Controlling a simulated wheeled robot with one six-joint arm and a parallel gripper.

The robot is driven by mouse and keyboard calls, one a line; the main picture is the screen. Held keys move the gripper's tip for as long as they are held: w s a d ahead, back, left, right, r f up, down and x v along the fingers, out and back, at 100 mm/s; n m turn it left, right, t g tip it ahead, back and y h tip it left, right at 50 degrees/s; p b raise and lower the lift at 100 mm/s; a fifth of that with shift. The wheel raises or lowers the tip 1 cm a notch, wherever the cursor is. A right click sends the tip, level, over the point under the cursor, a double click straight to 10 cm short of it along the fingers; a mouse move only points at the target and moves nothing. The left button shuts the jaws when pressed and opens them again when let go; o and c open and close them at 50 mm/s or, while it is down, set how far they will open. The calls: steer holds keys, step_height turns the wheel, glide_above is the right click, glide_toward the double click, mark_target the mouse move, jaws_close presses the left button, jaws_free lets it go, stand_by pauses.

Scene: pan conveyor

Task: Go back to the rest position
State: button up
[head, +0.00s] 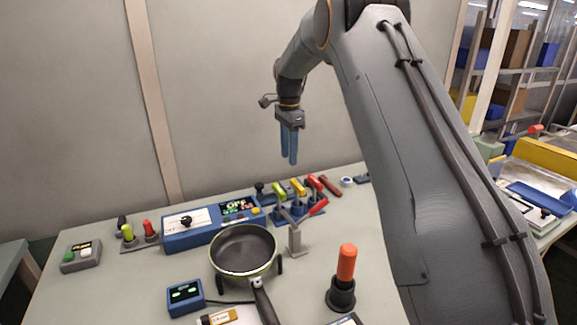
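My gripper (289,161) hangs in the air above the back of the table, pointing down, with two blue fingers. The fingers appear close together from this angle, and I see nothing held between them. Whether a gap stays between them is not clear. My arm rises at the right of the view and bends over to the gripper. A frying pan (243,250) rests on a stand on the table, below and left of the gripper, with its handle toward the front.
A blue control box (188,229), a small blue display (186,297) and a rack of coloured-handled tools (297,207) stand on the table. An orange-handled tool (346,264) stands upright in a black holder. Shelves (515,75) are at the right. The air around the gripper is free.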

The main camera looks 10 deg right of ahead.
steer(key=shift+r, duration=0.25)
